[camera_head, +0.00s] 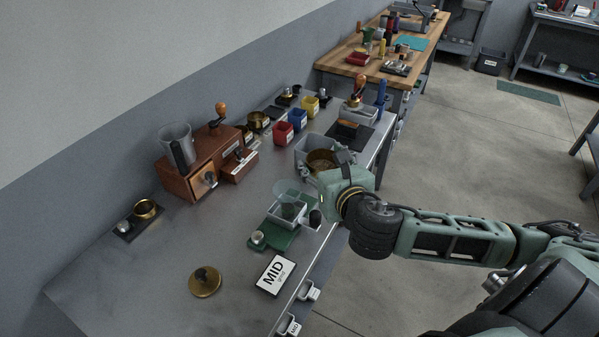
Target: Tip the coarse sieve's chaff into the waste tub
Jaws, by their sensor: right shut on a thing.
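A round brass sieve (320,157) shows at the mouth of a grey tub (307,143), which looks like the waste tub. My right gripper (325,171) comes in from the right and is shut on the near side of the sieve. The gripper hides the sieve's near rim and part of the tub. The sieve looks brown inside; I cannot make out the chaff or whether any lies in the tub. I cannot tell how far the sieve is tilted. My left gripper is out of view.
Red (283,132), blue (298,119) and yellow (310,105) bins stand beyond the tub. The front-left bench top is clear.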

